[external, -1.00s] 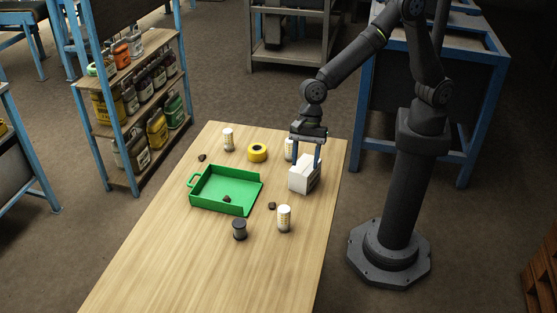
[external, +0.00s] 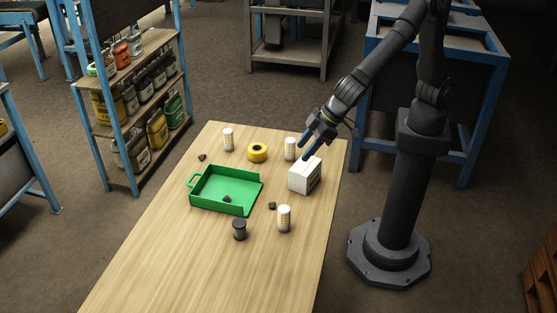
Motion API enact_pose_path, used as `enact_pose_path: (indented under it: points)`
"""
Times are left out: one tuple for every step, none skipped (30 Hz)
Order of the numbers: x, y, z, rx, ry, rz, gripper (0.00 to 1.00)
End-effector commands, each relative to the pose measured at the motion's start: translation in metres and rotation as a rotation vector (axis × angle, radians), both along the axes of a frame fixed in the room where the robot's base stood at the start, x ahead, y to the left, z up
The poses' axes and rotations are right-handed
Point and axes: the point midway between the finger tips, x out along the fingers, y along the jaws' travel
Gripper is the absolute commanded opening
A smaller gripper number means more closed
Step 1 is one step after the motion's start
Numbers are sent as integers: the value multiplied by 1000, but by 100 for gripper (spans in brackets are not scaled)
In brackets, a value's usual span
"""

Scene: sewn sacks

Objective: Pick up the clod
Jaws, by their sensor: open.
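Three small dark brown clods show in the external view. One clod (external: 272,206) lies on the table just right of the green tray. Another clod (external: 227,199) lies inside the tray (external: 205,204). A third clod (external: 202,157) lies on the table behind the tray, near the left edge. My gripper (external: 306,150) is open and empty, tilted, with its blue fingers just above the far side of the white box (external: 304,177). It is apart from all three clods. Whether a finger touches the box, I cannot tell.
A yellow tape roll (external: 257,152) and two white cylinders (external: 228,139) (external: 290,149) stand at the back. The near part of the wooden table (external: 200,275) is clear.

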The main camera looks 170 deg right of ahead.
Motion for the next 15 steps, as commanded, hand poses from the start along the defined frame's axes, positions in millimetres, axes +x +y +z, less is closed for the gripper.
enact_pose_path:
  points:
    - [-2,0,-20,9,3,-9,49]
    - [-2,0,-27,10,3,-10,49]
    - [-2,0,-35,10,0,-12,49]
    - [-2,0,-40,10,0,-12,49]
    - [-2,0,-44,9,-2,-13,49]
    - [-1,-1,-48,10,-3,-14,49]
    - [-1,-1,-51,10,-4,-14,49]
    - [-1,-2,-53,10,-3,-15,49]
    - [0,-4,-57,10,-4,-15,49]
    - [1,-6,-60,10,-4,-16,49]
    - [1,-8,-64,10,-4,-17,49]
    - [3,-11,-69,11,-5,-17,49]
    - [4,-14,-74,11,-5,-17,49]
    - [5,-17,-79,11,-4,-18,49]
    - [6,-21,-85,12,-4,-18,49]
